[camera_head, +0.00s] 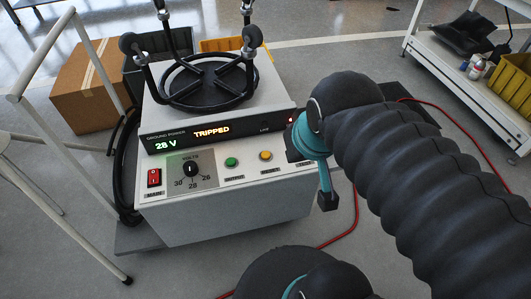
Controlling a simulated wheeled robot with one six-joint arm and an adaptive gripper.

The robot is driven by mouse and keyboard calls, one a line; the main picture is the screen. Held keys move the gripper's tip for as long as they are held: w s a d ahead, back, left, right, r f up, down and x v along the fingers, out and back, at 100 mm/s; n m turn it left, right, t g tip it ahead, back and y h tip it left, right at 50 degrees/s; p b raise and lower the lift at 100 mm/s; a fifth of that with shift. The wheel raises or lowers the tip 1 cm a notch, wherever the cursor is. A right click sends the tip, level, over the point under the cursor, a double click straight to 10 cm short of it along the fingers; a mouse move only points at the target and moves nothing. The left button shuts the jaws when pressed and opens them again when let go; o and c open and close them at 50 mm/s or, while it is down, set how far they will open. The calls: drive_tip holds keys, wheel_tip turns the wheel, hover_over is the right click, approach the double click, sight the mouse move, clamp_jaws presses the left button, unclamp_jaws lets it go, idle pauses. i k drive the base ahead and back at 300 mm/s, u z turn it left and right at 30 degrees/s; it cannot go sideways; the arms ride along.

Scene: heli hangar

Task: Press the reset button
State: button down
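A white ground power unit (235,209) stands on the floor. Its display (210,131) reads "28 V" and "TRIPPED". Its sloped panel carries a red rocker switch (154,178), a black volts knob (191,169) set near 28, a green button (231,162) and a yellow button (265,156). My arm covers the panel's right end.
A black hose rack (207,84) sits on top of the unit. A white rail frame (53,122) stands at left, before a cardboard box (92,82). A white shelf cart (460,74) is at upper right. A red cable (353,213) runs across the floor.

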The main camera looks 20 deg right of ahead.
sight(266, 155)
drive_tip(key=z, duration=1.1)
drive_tip(key=k, duration=1.25)
drive_tip(key=u, duration=1.45)
drive_tip(key=i, duration=0.5)
drive_tip(key=u, duration=0.05)
